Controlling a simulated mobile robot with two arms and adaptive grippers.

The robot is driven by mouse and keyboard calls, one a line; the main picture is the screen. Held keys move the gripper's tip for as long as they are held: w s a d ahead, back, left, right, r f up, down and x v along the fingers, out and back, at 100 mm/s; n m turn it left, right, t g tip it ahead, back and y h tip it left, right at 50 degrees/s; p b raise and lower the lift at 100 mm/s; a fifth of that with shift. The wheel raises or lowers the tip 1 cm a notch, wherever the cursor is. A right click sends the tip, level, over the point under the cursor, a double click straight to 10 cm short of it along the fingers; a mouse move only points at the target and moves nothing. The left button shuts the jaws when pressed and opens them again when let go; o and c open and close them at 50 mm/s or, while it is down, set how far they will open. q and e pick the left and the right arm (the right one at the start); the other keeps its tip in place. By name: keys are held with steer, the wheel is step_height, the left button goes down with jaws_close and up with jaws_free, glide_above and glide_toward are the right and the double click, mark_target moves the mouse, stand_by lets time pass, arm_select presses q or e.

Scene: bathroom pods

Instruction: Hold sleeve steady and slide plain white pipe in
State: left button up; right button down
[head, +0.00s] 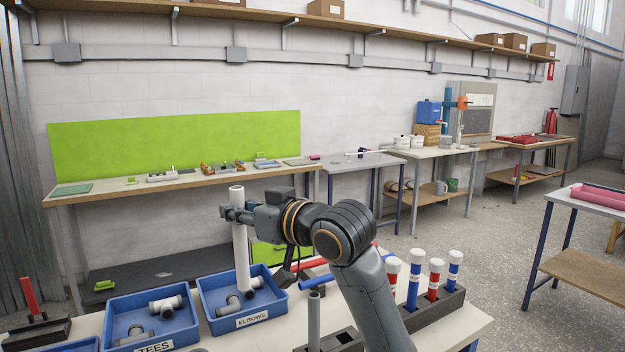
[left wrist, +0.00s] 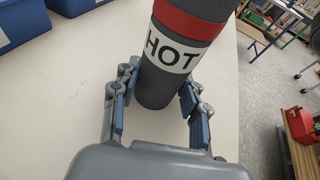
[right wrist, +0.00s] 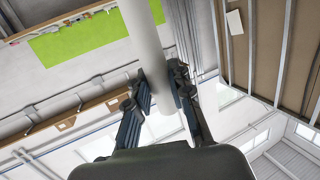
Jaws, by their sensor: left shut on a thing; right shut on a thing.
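The plain white pipe (head: 240,245) is upright in the head view, in front of or over the ELBOWS bin; I cannot tell its height there. My right gripper (head: 236,212) is shut on it near its top end. The right wrist view shows the white pipe (right wrist: 144,35) between the fingers of that gripper (right wrist: 157,72). The grey sleeve (left wrist: 165,60) with a red band and a HOT label is in the left wrist view. My left gripper (left wrist: 160,82) is shut on it, a finger on either side. The left gripper is out of the head view. Pipe and sleeve appear apart.
Blue bins marked TEES (head: 185,338) and ELBOWS (head: 282,304) hold grey fittings on the worktable (head: 470,325). A dark rack (head: 440,307) holds several capped, banded pipes. A thin grey tube (head: 314,320) stands upright beside my right arm. Benches line the wall behind.

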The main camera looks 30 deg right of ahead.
steer(key=s+a+f+n+y, duration=0.1)
steer(key=a+f, duration=0.1)
steer(key=a, duration=0.3)
steer(key=s+a+f+g+y, duration=0.1)
steer(key=s+a+f, duration=0.1)
steer(key=a, duration=0.4)
steer(key=shift+f+n, duration=0.4)
steer(key=shift+f, duration=0.1)
steer(key=shift+d, duration=0.1)
steer(key=shift+f, duration=2.2)
step_height(320, 180, down, 13)
stand_by(1.9)
